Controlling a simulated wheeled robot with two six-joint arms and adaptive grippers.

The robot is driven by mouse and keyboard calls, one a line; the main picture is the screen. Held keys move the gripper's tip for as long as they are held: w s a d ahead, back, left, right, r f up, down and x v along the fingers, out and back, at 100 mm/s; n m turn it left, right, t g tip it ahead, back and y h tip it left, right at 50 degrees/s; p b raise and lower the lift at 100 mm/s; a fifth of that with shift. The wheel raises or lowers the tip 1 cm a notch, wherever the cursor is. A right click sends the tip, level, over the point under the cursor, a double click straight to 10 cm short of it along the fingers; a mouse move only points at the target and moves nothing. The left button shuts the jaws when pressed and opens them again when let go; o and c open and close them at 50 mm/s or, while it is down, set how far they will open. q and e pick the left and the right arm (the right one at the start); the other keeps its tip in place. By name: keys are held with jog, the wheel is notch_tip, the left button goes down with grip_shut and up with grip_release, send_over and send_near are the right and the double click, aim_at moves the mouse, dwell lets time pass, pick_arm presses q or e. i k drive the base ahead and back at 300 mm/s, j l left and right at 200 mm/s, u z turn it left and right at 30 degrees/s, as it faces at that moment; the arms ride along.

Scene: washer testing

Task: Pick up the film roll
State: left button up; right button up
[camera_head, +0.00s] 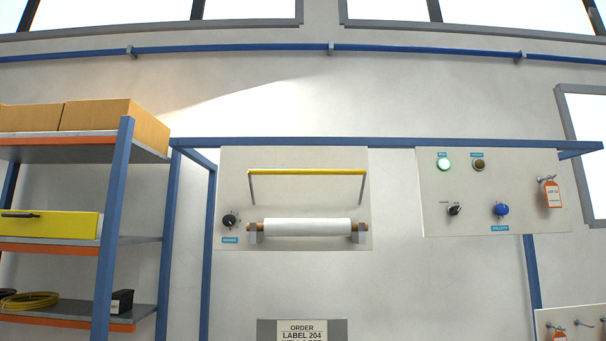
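The film roll (307,227) is a white cylinder with brown core ends, lying level on two grey brackets at the lower part of a pale panel (295,158). A yellow bar (308,172) on two grey posts sits above the roll on the same panel. Neither of my grippers shows in the head view, so I cannot see their state.
A black knob (229,220) is left of the roll. A second panel (470,165) with knobs, a green light and an orange tag is at right. Shelving (128,230) with boxes stands at left. An order sign (302,331) is below. A blue frame surrounds the panels.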

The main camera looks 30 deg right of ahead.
aim_at(330, 226)
jog(key=z, duration=0.45)
jog(key=i+j+z, duration=0.2)
jog(key=j+z, duration=0.2)
jog(key=i+j+z, duration=0.1)
jog(key=j+z, duration=0.7)
jog(key=j, duration=0.15)
jog(key=i, duration=0.05)
